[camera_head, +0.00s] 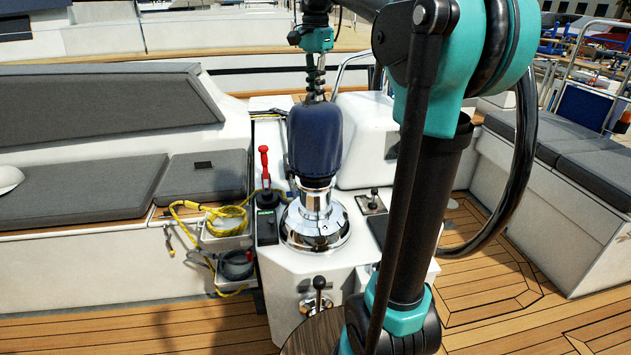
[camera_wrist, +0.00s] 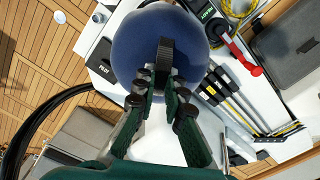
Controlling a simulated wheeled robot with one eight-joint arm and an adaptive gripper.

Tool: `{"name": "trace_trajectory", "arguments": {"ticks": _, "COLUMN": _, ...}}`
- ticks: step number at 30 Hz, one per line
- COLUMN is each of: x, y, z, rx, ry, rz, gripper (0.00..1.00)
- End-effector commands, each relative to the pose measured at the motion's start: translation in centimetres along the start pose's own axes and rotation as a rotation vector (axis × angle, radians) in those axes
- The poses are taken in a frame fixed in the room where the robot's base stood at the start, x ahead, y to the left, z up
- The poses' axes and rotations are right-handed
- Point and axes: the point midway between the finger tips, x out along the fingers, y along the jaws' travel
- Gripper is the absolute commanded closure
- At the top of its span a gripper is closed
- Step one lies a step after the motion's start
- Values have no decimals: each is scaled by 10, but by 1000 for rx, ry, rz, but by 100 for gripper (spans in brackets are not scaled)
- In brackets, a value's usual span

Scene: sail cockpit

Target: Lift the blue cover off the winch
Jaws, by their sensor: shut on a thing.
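The blue cover (camera_head: 315,137) is a dark blue rounded cap. In the head view it is above the shiny chrome winch (camera_head: 315,222), whose drum and wide base show below the cover's lower edge. Whether the cover still sits around the drum top is hard to tell. My gripper (camera_head: 315,97) comes down from above and is shut at the cover's top. In the wrist view the cover (camera_wrist: 137,40) fills the upper middle, and my gripper's fingers (camera_wrist: 165,85) are closed on a dark strap on its top.
A red-handled lever (camera_head: 264,165) stands left of the winch. Yellow rope (camera_head: 228,212) hangs in side pockets. Grey cushions (camera_head: 80,190) lie left. Teak floor is open at right.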

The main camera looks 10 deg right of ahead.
Motion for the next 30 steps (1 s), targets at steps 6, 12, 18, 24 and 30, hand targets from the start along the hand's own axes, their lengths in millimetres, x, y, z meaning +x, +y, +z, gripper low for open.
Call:
{"name": "trace_trajectory", "arguments": {"ticks": 6, "x": -18, "y": 0, "z": 0, "rx": 0, "ry": 0, "rz": 0, "gripper": 100}}
{"name": "trace_trajectory", "arguments": {"ticks": 12, "x": -35, "y": 0, "z": 0, "rx": 0, "ry": 0, "rz": 0, "gripper": 100}}
{"name": "trace_trajectory", "arguments": {"ticks": 18, "x": -41, "y": 0, "z": 0, "rx": 0, "ry": 0, "rz": 0, "gripper": 100}}
{"name": "trace_trajectory", "arguments": {"ticks": 24, "x": -41, "y": 0, "z": 0, "rx": 0, "ry": 0, "rz": 0, "gripper": 100}}
{"name": "trace_trajectory", "arguments": {"ticks": 30, "x": -31, "y": 0, "z": 0, "rx": 0, "ry": 0, "rz": 0, "gripper": 100}}
